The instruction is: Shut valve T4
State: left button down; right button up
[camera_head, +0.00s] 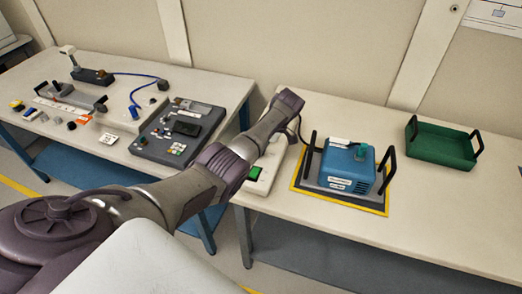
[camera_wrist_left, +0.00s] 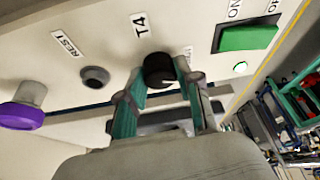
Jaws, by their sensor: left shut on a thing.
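In the left wrist view, the T4 label (camera_wrist_left: 139,24) is on a pale panel. Below it is a round black knob (camera_wrist_left: 156,69), the T4 valve handle. My left gripper (camera_wrist_left: 161,75) is shut on this knob, with one green finger on each side. A short pale mark shows on the knob; its exact setting is hard to read. My right gripper is in neither view.
A blue device (camera_head: 345,166) and a green tray (camera_head: 440,146) stand on the right table. A dark panel (camera_head: 178,132) lies on the left table.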

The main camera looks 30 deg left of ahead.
pick_arm(q)
jog(key=shift+f+n+g+b, duration=0.2)
jog(key=shift+n+g+b, duration=0.2)
jog(key=shift+n+b, duration=0.7)
jog(key=shift+w+r+n+h+b, duration=0.15)
jog(key=shift+n+h+b, duration=0.25)
jog(key=shift+n+b, duration=0.4)
jog(key=shift+a+g, duration=0.1)
jog(key=shift+g, duration=0.2)
jog(key=shift+r, duration=0.1)
jog(key=c, duration=0.8)
grip_release()
jog(key=shift+o, duration=0.2)
jog(key=v, duration=1.2)
jog(key=shift+a, duration=0.1)
